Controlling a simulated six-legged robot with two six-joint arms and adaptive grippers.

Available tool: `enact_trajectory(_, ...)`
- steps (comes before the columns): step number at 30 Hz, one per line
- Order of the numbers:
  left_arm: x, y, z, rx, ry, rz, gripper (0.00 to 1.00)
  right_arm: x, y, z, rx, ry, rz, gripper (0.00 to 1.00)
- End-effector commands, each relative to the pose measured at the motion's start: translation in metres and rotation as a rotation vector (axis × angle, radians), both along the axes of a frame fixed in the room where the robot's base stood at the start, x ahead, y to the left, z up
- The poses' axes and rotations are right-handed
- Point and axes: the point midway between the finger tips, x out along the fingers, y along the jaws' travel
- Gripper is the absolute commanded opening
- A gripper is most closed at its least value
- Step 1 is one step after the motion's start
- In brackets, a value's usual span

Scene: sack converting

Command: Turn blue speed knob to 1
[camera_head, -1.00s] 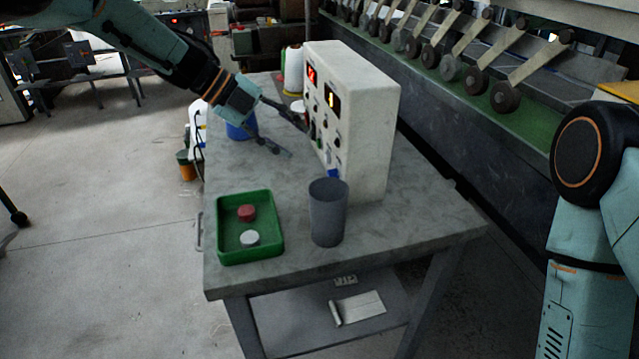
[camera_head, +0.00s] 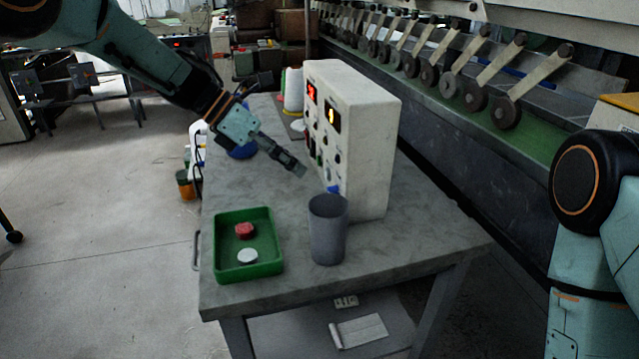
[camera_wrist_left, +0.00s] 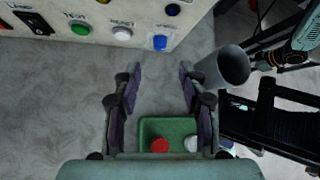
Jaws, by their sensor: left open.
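The white control box (camera_head: 368,150) stands on the table, its panel facing left. A blue knob (camera_head: 333,188) sits low at the panel's near end; it also shows in the left wrist view (camera_wrist_left: 160,42). A darker round knob (camera_wrist_left: 173,9) is above it there. The knob's setting is not readable. My left gripper (camera_head: 298,168) is open and empty, in front of the panel's near lower part. In the left wrist view its fingers (camera_wrist_left: 160,76) are apart, with the blue knob beyond and between them, not touched. My right gripper is out of view.
A green tray (camera_head: 217,245) with a red and a white piece lies at the table's near left. A grey cup (camera_head: 328,232) stands close to the box's near end. A green button (camera_wrist_left: 80,28) and a white button (camera_wrist_left: 122,34) are beside the blue knob. Bare tabletop lies left of the panel.

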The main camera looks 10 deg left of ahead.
Motion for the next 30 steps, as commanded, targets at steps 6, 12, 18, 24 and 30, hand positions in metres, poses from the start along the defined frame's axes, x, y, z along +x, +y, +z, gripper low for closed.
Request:
enact_trajectory(6, 0.003, -0.022, -0.023, 0.002, 0.002, -0.002, 0.42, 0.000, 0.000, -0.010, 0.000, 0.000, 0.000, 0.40)
enact_trajectory(12, 0.006, -0.043, -0.042, 0.001, 0.001, -0.001, 0.42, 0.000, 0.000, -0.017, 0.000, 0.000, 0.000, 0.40)
enact_trajectory(18, 0.008, -0.054, -0.051, 0.001, 0.001, 0.000, 0.42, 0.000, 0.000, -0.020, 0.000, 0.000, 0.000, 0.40)
enact_trajectory(24, 0.009, -0.055, -0.052, -0.001, 0.001, 0.002, 0.42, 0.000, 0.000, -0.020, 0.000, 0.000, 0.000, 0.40)
enact_trajectory(30, 0.008, -0.055, -0.051, 0.000, 0.001, 0.001, 0.33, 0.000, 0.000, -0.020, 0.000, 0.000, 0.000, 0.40)
